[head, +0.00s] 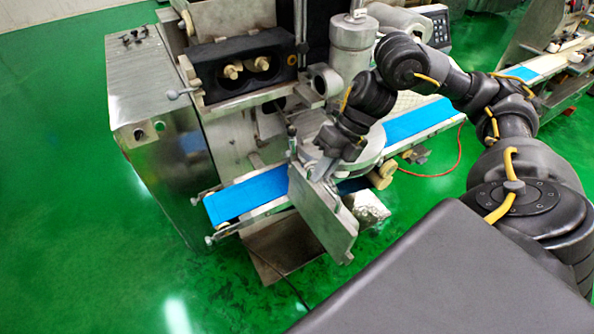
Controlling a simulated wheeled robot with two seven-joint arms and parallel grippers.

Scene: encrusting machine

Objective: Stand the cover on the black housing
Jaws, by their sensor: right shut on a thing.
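The cover (325,220) is a flat grey metal plate, tilted in the picture, in front of the machine and over the blue belt. My right gripper (322,168) is shut on the cover near its upper edge; its fingers are small and partly hidden. The black housing (218,62) is on the machine's upper left front, with two round openings and pale knobs in them. The cover is apart from the housing, below and to the right of it. My left gripper is not in view.
A blue conveyor belt (247,194) runs under the cover and out to the right. A steel cabinet (150,100) stands left of the machine. A grey metal cylinder (353,45) rises right of the housing. Green floor (60,200) is clear at the left.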

